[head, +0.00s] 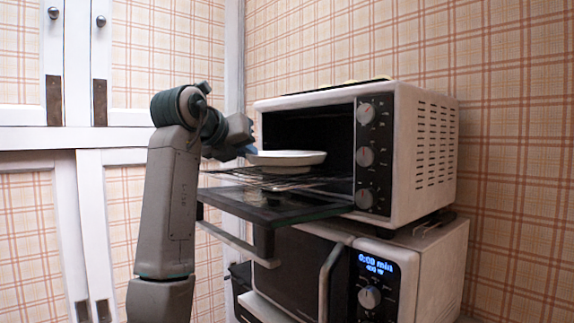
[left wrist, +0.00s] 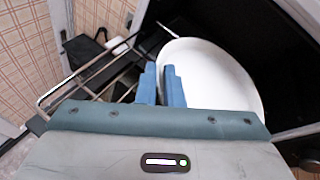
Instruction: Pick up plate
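The white plate (head: 288,158) is at the mouth of the upper toaster oven, above its wire rack. Whether its base touches the rack is hard to tell. My left gripper (head: 250,149) reaches in from the left and meets the plate's left rim. In the left wrist view, the blue fingers (left wrist: 161,85) are close together with the rim of the plate (left wrist: 215,75) between them, so the gripper looks shut on it. My right gripper is in neither view.
The toaster oven (head: 425,150) has its glass door (head: 275,206) folded down below the plate. The wire rack (head: 270,180) sticks out over that door. A microwave (head: 430,262) stands underneath. White cupboards (head: 78,60) are at the left.

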